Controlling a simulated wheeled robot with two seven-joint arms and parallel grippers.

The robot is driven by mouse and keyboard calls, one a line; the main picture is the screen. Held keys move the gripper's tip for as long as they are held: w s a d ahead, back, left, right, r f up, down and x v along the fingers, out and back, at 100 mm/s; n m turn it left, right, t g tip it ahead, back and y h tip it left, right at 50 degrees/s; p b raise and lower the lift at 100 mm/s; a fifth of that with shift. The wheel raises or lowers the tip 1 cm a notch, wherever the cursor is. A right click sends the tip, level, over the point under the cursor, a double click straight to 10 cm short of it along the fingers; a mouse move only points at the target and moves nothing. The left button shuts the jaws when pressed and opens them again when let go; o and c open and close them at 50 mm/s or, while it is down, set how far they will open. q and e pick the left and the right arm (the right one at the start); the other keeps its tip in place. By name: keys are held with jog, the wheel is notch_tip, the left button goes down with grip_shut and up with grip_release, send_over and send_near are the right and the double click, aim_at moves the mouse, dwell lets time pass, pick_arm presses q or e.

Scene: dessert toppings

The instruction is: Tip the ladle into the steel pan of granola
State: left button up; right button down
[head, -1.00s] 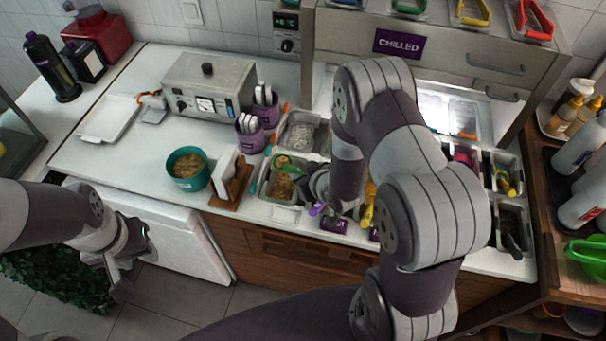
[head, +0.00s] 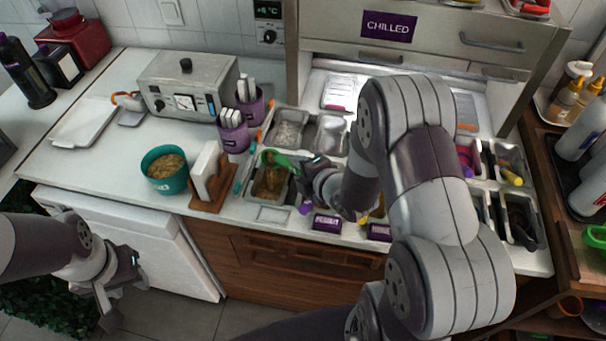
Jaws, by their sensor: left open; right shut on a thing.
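The steel pan of granola (head: 262,194) sits in the counter's front row, right of the napkin holder, with brown granola inside. A green ladle (head: 281,159) is over the pan's back part, its bowl end to the left. Brown granola shows directly below the bowl; I cannot tell whether any is falling or left in the ladle. My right gripper (head: 308,171) is shut on the ladle's handle at the pan's right side, its fingers partly hidden by my wrist. My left gripper (head: 118,298) is open and empty, low at the left, in front of the white cabinet.
A teal bowl (head: 164,184) of granola and a wooden napkin holder (head: 213,203) stand left of the pan. Purple cups (head: 233,138) and a steel appliance (head: 186,86) are behind. Other topping pans (head: 289,133) lie behind and right.

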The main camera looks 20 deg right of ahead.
jog(key=shift+s+a+r+n+t+b, duration=0.1)
jog(key=shift+s+a+n+t+b, duration=0.15)
jog(key=shift+n+b, duration=1.3)
jog(key=shift+s+a+f+n+t+b, duration=0.15)
jog(key=shift+a+n+b, duration=0.25)
jog(key=shift+n+b, duration=1.15)
jog(key=shift+s+a+r+n+t+b, duration=0.25)
jog(key=shift+n+b, duration=0.65)
jog(key=shift+n, duration=1.3)
jog(key=shift+f, duration=0.1)
